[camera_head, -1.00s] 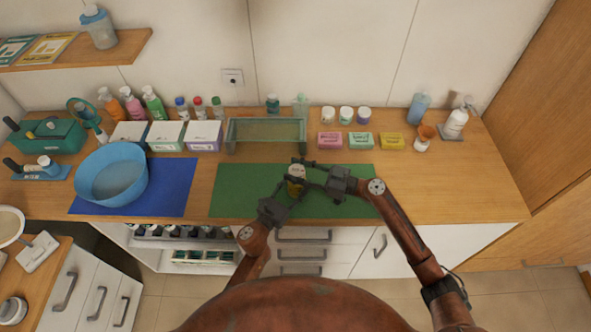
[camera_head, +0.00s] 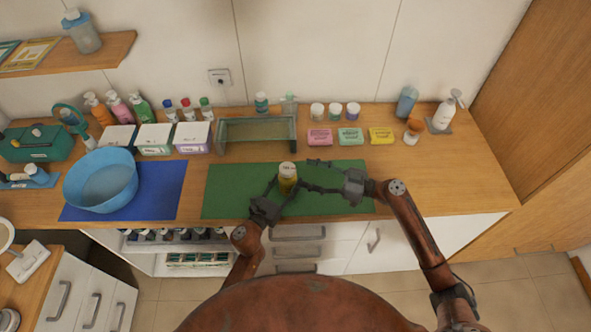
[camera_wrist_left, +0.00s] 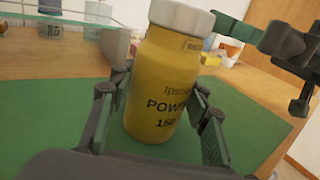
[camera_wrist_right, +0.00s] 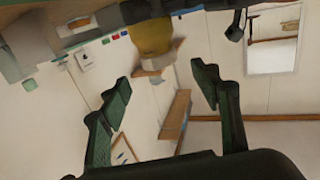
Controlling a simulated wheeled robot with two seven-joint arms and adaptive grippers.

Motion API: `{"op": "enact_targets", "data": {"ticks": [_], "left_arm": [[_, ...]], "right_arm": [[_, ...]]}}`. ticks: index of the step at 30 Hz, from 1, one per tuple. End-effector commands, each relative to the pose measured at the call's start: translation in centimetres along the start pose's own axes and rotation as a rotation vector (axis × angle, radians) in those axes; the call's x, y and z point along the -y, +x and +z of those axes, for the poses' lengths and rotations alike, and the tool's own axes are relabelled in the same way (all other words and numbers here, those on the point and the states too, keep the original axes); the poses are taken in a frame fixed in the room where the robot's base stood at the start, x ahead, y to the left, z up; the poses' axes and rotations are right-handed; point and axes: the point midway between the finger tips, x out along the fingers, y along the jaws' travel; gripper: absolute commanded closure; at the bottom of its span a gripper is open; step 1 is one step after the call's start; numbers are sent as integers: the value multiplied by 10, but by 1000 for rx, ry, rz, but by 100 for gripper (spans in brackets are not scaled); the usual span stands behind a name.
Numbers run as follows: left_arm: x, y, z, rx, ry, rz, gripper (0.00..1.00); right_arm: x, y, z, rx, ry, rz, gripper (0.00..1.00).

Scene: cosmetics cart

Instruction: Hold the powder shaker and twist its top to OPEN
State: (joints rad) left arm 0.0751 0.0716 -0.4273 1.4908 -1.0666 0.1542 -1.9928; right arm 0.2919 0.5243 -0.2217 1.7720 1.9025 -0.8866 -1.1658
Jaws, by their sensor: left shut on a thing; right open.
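The powder shaker (camera_head: 287,181) is a yellow bottle with a pale top, standing upright over the green mat (camera_head: 230,192). My left gripper (camera_head: 284,190) is shut on its body from the near side; its fingers flank the yellow body in the left wrist view (camera_wrist_left: 158,95). The top (camera_wrist_left: 182,16) sits on the bottle. My right gripper (camera_head: 308,176) is open and empty, just right of the shaker. In the right wrist view the shaker (camera_wrist_right: 150,37) appears upside down, beyond the open fingers. I cannot tell whether the shaker's base touches the mat.
Pink (camera_head: 320,137), green (camera_head: 351,137) and yellow (camera_head: 381,135) boxes stand at the back right. A blue basin (camera_head: 101,181) stands on the blue mat at left. The counter right of the green mat is clear.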

Motion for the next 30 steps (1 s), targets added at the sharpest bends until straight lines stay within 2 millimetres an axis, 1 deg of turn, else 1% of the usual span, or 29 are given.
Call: {"op": "enact_targets", "data": {"ticks": [1, 3, 7, 12, 20, 21, 30], "left_arm": [[0, 0, 0, 1, 0, 0, 83], [0, 0, 0, 1, 0, 0, 83], [0, 0, 0, 1, 0, -1, 83], [0, 0, 0, 1, 0, -1, 83], [0, 0, 0, 1, 0, 0, 83], [0, 0, 0, 1, 0, 0, 56], [0, 0, 0, 0, 0, 0, 36]], "right_arm": [[0, -10, 0, 1, -1, 2, 43], [0, -20, 1, 2, -1, 2, 43], [0, -32, 0, 0, 0, 1, 43], [0, -38, 0, 0, 0, 0, 43], [0, -37, 0, 0, -1, 0, 43], [0, -37, 0, 0, -1, 0, 43], [0, -37, 0, 0, -1, 0, 43]]}}
